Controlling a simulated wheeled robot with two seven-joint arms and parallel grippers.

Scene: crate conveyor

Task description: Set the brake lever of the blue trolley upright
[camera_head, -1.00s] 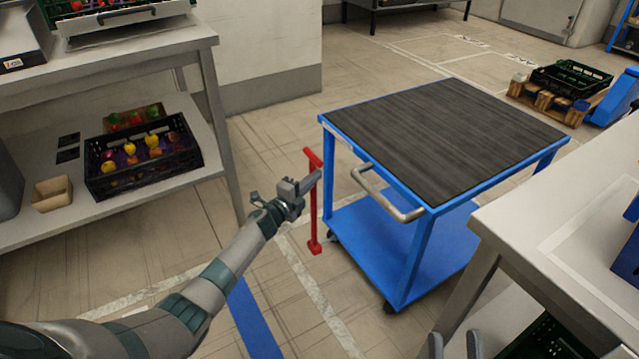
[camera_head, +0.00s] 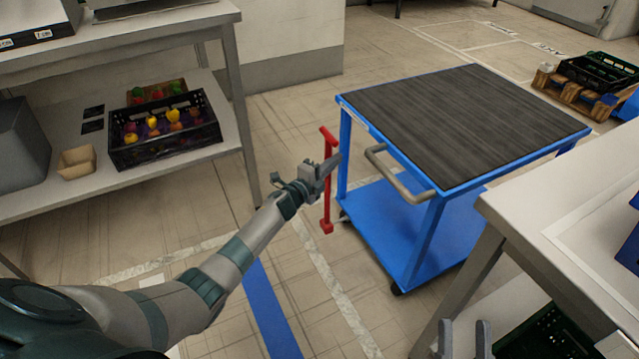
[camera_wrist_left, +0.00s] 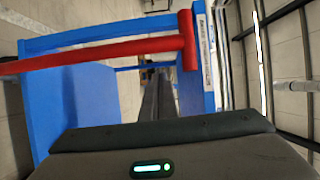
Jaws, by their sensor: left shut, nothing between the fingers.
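The blue trolley (camera_head: 430,196) has a dark ribbed top and a grey push handle (camera_head: 398,180). The red brake lever (camera_head: 326,205) stands roughly upright at its left corner, with a short crossbar on top. The lever also shows in the left wrist view (camera_wrist_left: 100,50), close up, its bar running across to the crossbar. My left gripper (camera_head: 335,160) is shut and empty. Its tips overlap the lever's upper part in the head view; I cannot tell whether they touch. My right gripper (camera_head: 464,325) is at the bottom edge, its fingers apart.
A shelf table (camera_head: 150,30) at left holds a black crate (camera_head: 165,158) of fruit. A white table (camera_head: 520,215) stands close to the trolley's right. A pallet (camera_head: 575,97) with a green crate is at back right. Floor around the lever is clear.

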